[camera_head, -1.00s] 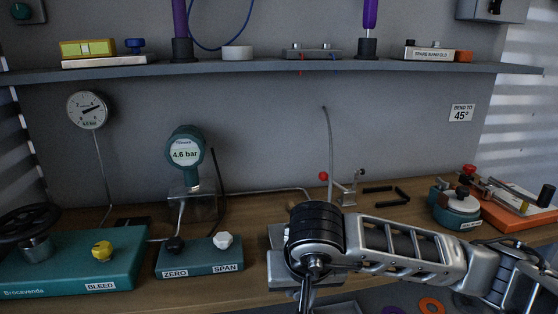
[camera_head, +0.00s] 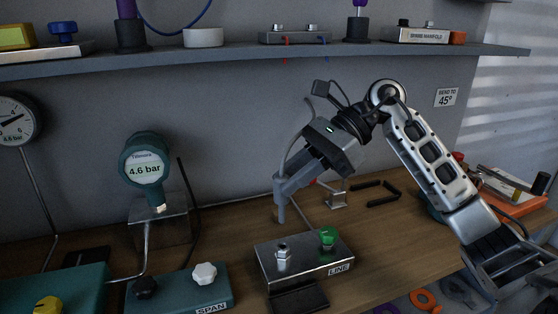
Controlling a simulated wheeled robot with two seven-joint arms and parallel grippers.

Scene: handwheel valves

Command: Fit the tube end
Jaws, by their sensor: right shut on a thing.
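My right gripper (camera_head: 281,207) points down above the bench, behind and above the steel LINE block (camera_head: 305,262). It is shut on the thin grey tube; the jaws hide the gripped part. The tube (camera_head: 297,145) rises behind the gripper and bends over near its top. The LINE block carries a small metal fitting (camera_head: 282,254) at its left and a green knob (camera_head: 327,236) at its right. The fingertips are apart from the fitting, higher in the picture. I cannot make out the tube's lower end clearly. My left gripper is out of view.
A small clamp stand (camera_head: 337,198) and black hex keys (camera_head: 378,192) lie behind the block. A shelf (camera_head: 230,56) runs above.

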